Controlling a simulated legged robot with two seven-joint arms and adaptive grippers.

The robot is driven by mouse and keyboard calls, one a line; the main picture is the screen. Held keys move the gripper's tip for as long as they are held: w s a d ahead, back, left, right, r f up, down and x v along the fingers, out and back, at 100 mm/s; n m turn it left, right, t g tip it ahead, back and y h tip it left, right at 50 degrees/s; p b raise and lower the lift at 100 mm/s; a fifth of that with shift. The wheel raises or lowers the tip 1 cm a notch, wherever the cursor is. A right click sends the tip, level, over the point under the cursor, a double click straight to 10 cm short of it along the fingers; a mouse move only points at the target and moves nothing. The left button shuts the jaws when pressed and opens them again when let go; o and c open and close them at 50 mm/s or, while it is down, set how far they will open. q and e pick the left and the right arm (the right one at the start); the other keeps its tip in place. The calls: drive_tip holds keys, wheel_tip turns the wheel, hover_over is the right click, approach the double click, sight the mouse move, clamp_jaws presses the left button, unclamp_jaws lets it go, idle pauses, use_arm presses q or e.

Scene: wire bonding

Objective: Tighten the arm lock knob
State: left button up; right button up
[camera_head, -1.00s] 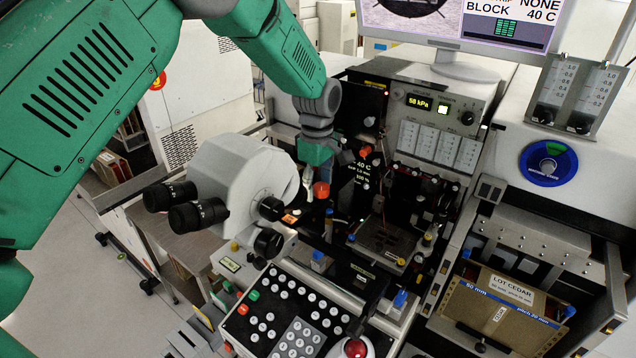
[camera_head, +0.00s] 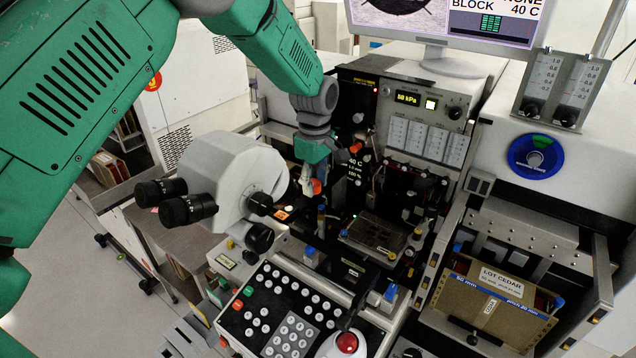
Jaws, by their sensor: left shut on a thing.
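My left gripper (camera_head: 308,178) hangs below the green wrist of my left arm, between the microscope head and the dark front of the bonder. It is shut at a small red-orange knob (camera_head: 316,186), which shows just at the right of its fingertips. The fingers cover part of the knob, so its full shape is hidden. A second orange knob (camera_head: 355,148) sits higher and to the right, apart from the fingers. My right gripper is not in view.
The white microscope head (camera_head: 225,175) with black eyepieces stands close left of the gripper. The keypad panel (camera_head: 285,315) with a red button (camera_head: 347,342) is in front. The work stage (camera_head: 375,236) lies to the right. A brown lot box (camera_head: 495,305) sits at the right.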

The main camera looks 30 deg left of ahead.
use_arm(q)
drive_tip(key=m, duration=0.5)
drive_tip(key=shift+w+a+r, duration=0.15)
drive_tip(key=shift+a, duration=0.2)
drive_tip(key=m, duration=0.5)
drive_tip(key=shift+c, duration=0.2)
drive_tip(key=m, duration=0.9)
drive_tip(key=shift+m, duration=0.4)
drive_tip(key=m, duration=0.4)
drive_tip(key=shift+w+m, duration=0.1)
drive_tip(key=shift+m, duration=0.2)
drive_tip(key=m, duration=0.4)
drive_tip(key=shift+m, duration=0.3)
drive_tip(key=m, duration=0.9)
drive_tip(key=shift+m, duration=0.3)
